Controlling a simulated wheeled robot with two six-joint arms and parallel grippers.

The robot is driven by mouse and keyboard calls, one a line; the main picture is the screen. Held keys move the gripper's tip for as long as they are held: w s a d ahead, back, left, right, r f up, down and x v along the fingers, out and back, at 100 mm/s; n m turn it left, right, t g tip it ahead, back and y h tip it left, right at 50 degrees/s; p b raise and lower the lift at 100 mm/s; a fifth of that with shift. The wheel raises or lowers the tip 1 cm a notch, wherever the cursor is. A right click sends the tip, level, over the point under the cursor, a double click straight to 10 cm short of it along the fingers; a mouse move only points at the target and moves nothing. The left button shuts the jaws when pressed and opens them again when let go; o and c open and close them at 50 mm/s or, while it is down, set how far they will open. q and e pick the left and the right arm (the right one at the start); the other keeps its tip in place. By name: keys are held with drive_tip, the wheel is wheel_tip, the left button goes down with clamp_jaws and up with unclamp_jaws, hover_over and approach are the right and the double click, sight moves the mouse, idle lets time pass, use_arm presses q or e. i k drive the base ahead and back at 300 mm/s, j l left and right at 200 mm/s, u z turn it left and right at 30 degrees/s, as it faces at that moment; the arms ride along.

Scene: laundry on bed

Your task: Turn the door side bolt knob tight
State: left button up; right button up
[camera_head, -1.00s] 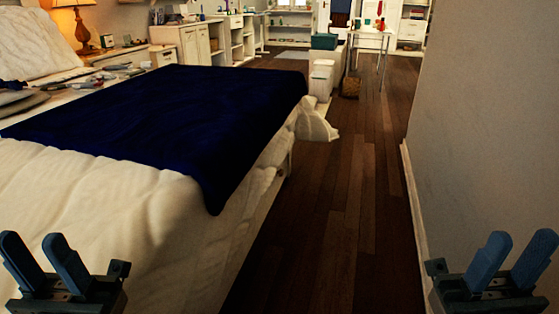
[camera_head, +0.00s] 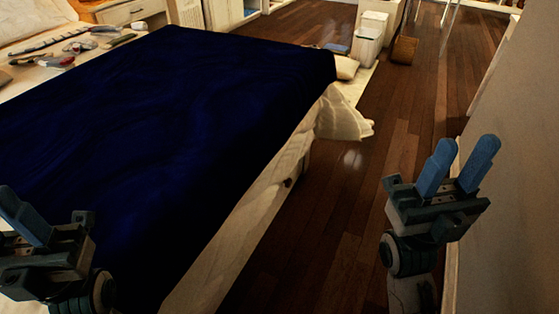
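No door, side bolt or knob shows clearly in this view. My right gripper (camera_head: 463,156) is at the right, above the wood floor and close to the wall. Its two blue fingers point up and stand apart, with nothing between them. My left gripper (camera_head: 12,202) is at the lower left edge, in front of the bed. One blue finger shows; the other is cut off by the frame. The visible finger sits as far from its bracket as it did when both showed apart, and nothing is seen held.
The bed with a dark blue blanket (camera_head: 190,120) fills the left. A bare wood floor (camera_head: 335,220) runs between bed and right wall (camera_head: 515,210). White bins (camera_head: 368,40) and a wicker basket (camera_head: 404,49) stand beyond the bed. A white cloth (camera_head: 342,117) hangs off its corner.

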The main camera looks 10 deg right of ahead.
sight(288, 183)
drive_tip(key=i+l+u, duration=0.3)
drive_tip(key=i+l, duration=0.15)
drive_tip(key=l, duration=0.15)
drive_tip(key=i+l+u, duration=0.35)
drive_tip(key=l, duration=0.35)
drive_tip(key=i+l+u, duration=0.3)
drive_tip(key=l, duration=0.5)
drive_tip(key=i+l+u, duration=0.15)
drive_tip(key=l+u, duration=0.2)
drive_tip(key=l, duration=0.45)
drive_tip(key=l+u, duration=0.3)
drive_tip(key=l, duration=0.55)
drive_tip(key=l+u, duration=0.35)
drive_tip(key=l, duration=0.55)
drive_tip(key=k+l+u, duration=0.1)
drive_tip(key=l+u, duration=0.2)
drive_tip(key=l, duration=0.6)
drive_tip(key=k+l+u, duration=0.35)
drive_tip(key=l, duration=0.5)
drive_tip(key=i, duration=0.1)
